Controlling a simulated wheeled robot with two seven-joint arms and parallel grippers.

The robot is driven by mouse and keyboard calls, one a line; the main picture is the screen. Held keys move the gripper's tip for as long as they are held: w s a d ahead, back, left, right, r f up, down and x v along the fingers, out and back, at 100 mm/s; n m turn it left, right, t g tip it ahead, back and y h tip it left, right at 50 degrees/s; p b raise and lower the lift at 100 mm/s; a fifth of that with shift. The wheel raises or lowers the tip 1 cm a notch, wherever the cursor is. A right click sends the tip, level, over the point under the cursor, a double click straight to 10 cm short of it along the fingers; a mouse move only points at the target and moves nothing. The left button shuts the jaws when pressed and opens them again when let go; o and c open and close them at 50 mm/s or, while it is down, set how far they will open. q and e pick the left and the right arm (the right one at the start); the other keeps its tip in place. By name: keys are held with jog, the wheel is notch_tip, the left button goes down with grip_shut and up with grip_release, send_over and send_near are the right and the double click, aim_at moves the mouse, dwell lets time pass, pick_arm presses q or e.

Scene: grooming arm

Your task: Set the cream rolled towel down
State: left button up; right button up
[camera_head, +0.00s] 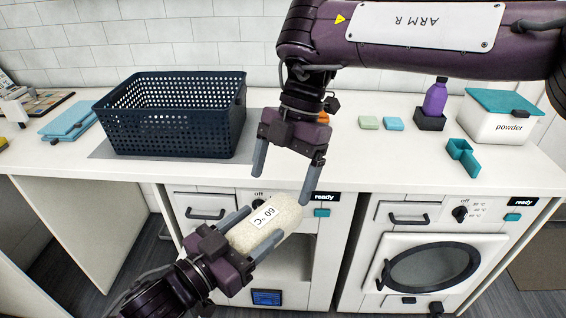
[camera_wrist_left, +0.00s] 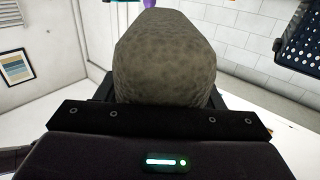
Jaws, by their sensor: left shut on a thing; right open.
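The cream rolled towel (camera_head: 266,222) has a white label reading 60 °C. My left gripper (camera_head: 256,228) is shut on it and holds it in front of the counter's front edge, before the left machine. The towel fills the middle of the left wrist view (camera_wrist_left: 165,62), close to the palm. My right gripper (camera_head: 288,182) is open and empty. Its fingers point down over the counter's front edge, just above and behind the towel in the picture. A small gap shows between the right fingers and the towel.
A dark blue perforated basket (camera_head: 170,135) stands on a grey mat (camera_head: 100,150) on the white counter (camera_head: 390,165). At the right are a purple bottle (camera_head: 435,98), a powder box (camera_head: 497,122), a teal scoop (camera_head: 462,155) and small blocks (camera_head: 393,124). Blue folded cloths (camera_head: 68,120) lie left.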

aim_at(268, 223)
jog(key=x, duration=1)
jog(key=shift+r, duration=0.1)
jog(key=c, duration=1.1)
pick_arm(q)
jog(key=o, duration=1.2)
jog(key=shift+c, duration=0.2)
pick_arm(e)
jog(key=shift+c, duration=0.3)
